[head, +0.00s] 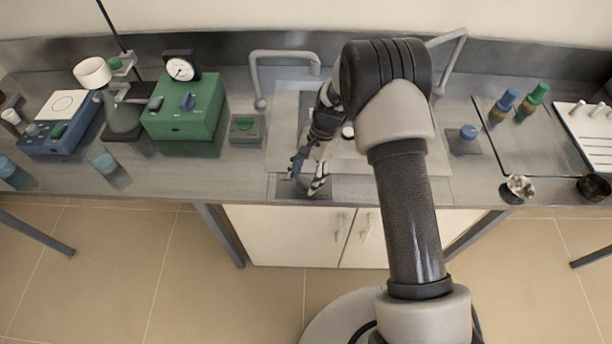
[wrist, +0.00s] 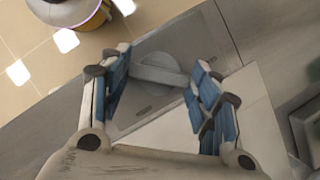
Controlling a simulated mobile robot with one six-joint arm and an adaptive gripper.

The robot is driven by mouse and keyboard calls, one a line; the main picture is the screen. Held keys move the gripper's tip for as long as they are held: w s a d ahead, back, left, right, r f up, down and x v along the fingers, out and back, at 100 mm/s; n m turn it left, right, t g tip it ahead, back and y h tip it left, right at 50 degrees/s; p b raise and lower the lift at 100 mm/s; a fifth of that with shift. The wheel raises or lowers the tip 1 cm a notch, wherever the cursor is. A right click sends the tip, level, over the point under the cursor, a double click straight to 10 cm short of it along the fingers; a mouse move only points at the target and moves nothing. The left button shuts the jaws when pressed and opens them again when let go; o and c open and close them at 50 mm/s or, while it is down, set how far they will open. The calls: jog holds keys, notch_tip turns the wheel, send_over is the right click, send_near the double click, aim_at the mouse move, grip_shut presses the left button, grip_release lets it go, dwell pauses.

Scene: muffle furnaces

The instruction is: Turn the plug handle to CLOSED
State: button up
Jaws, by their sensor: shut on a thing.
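The plug handle (wrist: 160,76) is a grey bar across a round disc on a flat grey plate (wrist: 135,118). In the head view the plate (head: 330,195) lies at the front edge of the bench, and my gripper covers most of the handle. My gripper (wrist: 161,66) points down at it, with one blue-padded finger at each end of the bar, shut on the handle. It also shows in the head view (head: 306,180). Small dark labels on the plate are too small to read, so I cannot tell which position the handle is at.
A sink with two bent taps (head: 285,55) lies behind the plate. A small green box (head: 244,128) and a larger green device (head: 185,105) stand to the left.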

jog(key=n, duration=0.2)
jog(key=n+g+h, duration=0.1)
jog(key=n, duration=0.1)
jog(key=shift+w+a+n, duration=0.1)
jog(key=shift+a+n, duration=0.05)
jog(key=shift+n, duration=0.15)
jog(key=shift+n+h+b, duration=0.3)
jog(key=shift+n+h, duration=0.6)
jog(key=shift+n, duration=1)
jog(key=o, duration=1)
jog(key=shift+o, duration=0.2)
jog(key=v, duration=1.2)
jog(key=shift+w+a, duration=0.1)
jog(key=shift+w, duration=0.05)
